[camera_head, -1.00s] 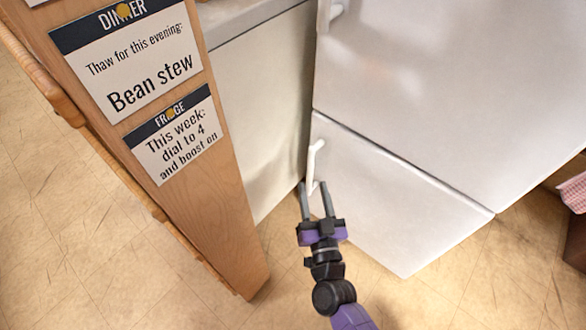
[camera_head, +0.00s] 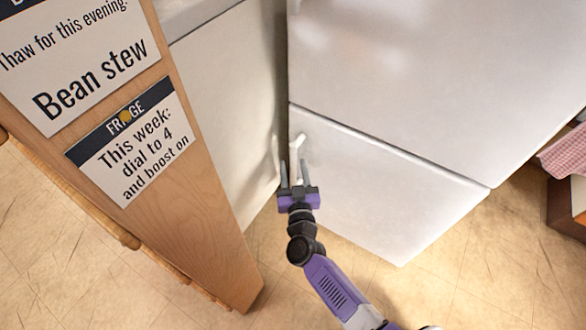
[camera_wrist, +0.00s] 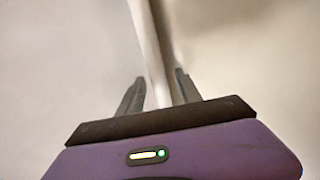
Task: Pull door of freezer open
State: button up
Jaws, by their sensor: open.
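The freezer door (camera_head: 375,190) is the lower white door of the fridge, and it looks closed. Its white bar handle (camera_head: 299,147) stands upright near the door's left edge. My gripper (camera_head: 294,172) is open at the lower part of the handle, with a finger on each side of it. In the wrist view the handle (camera_wrist: 149,50) runs down between the two dark fingers of my gripper (camera_wrist: 158,88). The fingers do not look closed on it. The lower end of the handle is hidden by my gripper.
The upper fridge door (camera_head: 420,80) is above the freezer door. A white cabinet (camera_head: 225,100) stands to the left. A wooden panel (camera_head: 205,215) with signs (camera_head: 135,145) is close on the left. A wooden box (camera_head: 566,205) with a checked cloth (camera_head: 566,152) is at the right. Floor is free in front.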

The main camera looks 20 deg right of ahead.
jog(key=shift+w+d, duration=0.15)
jog(key=shift+w, duration=0.15)
grip_shut()
dwell(1.3)
